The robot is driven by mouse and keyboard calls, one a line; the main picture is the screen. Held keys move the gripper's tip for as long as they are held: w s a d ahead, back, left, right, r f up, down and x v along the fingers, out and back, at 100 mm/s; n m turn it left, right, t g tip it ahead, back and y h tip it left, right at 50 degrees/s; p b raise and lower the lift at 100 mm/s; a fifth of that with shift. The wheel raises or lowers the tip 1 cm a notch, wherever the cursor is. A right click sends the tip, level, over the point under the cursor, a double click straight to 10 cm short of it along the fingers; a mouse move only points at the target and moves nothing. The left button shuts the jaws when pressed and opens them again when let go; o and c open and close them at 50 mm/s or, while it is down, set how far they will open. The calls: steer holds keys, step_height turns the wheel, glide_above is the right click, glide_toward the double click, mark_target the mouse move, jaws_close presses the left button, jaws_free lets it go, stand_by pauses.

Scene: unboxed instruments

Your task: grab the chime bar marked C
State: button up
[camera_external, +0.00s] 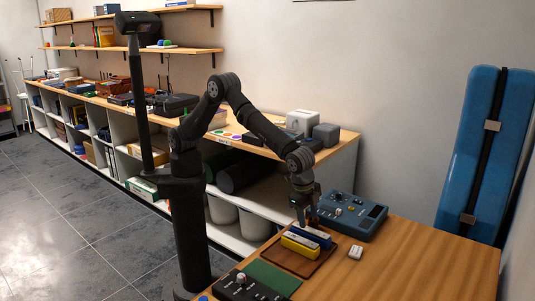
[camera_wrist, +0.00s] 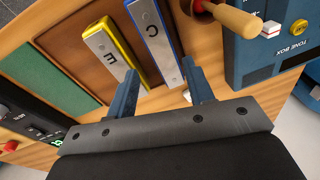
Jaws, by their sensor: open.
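The chime bar marked C (camera_wrist: 153,38) has a silver plate on a blue body, and its near end shows between my two fingers in the wrist view. In the external view this blue bar (camera_external: 316,237) lies on a brown tray (camera_external: 270,255). A yellow chime bar marked E (camera_wrist: 112,57) lies beside it, to its left in the wrist view and in front in the external view (camera_external: 299,245). My gripper (camera_wrist: 161,76) is open and empty. In the external view my gripper (camera_external: 304,214) is just above the blue bar's end; the exact height gap is unclear.
A blue tone box (camera_external: 352,215) stands close behind my gripper. A wooden handle with a red part (camera_wrist: 235,18) lies near the C bar. A green mat (camera_external: 272,277) and a black knobbed device (camera_external: 238,287) are at the front.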

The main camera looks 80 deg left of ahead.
mark_target(310, 230)
steer(key=shift+w+f, duration=0.2)
steer(key=shift+f, duration=0.95)
steer(key=shift+w+f, duration=0.2)
steer(key=shift+f, duration=1)
steer(key=shift+w+f, duration=0.2)
steer(key=shift+f, duration=0.95)
steer(key=c, duration=0.9)
